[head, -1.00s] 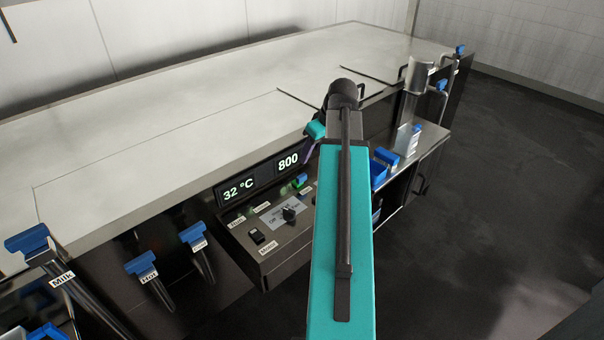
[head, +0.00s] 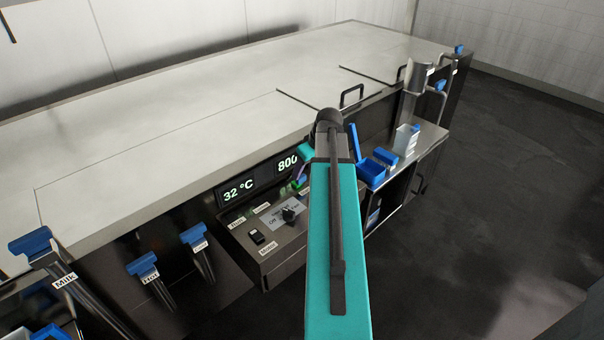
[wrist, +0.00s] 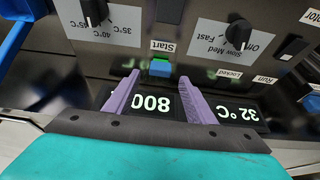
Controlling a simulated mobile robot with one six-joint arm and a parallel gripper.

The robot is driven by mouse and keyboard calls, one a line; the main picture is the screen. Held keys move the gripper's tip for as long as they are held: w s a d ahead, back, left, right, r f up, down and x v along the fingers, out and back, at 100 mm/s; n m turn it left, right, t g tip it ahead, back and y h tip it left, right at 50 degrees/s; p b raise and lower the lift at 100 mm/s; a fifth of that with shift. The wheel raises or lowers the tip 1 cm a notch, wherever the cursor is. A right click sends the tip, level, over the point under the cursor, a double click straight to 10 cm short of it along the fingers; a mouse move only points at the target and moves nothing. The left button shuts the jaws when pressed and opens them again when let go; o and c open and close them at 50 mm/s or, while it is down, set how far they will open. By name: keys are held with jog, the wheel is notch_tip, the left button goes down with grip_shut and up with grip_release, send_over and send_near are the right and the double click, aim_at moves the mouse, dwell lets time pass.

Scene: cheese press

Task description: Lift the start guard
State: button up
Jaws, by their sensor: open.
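The start guard (wrist: 160,68) is a small block, green at one edge and blue on its face, beside the "Start" label (wrist: 164,47) on the dark control panel. The wrist view shows the panel upside down. My gripper (wrist: 159,76) is open, its two purple fingers on either side of the guard, with nothing held. I cannot tell whether the fingers touch it. In the head view my gripper (head: 299,184) is over the back right of the panel, and my arm hides most of the guard's area.
Displays reading 32 °C (head: 238,190) and 800 (head: 287,163) sit behind the controls. A speed knob (head: 289,214) and a motor switch (head: 257,237) are close by. Blue-handled valves stand left, a blue tray (head: 370,173) right. The worktop (head: 180,125) is clear.

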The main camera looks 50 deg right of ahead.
aim_at(301, 176)
jog(key=shift+x, duration=1.8)
jog(key=shift+c, duration=0.4)
jog(key=shift+p, duration=0.3)
jog(key=c, duration=1)
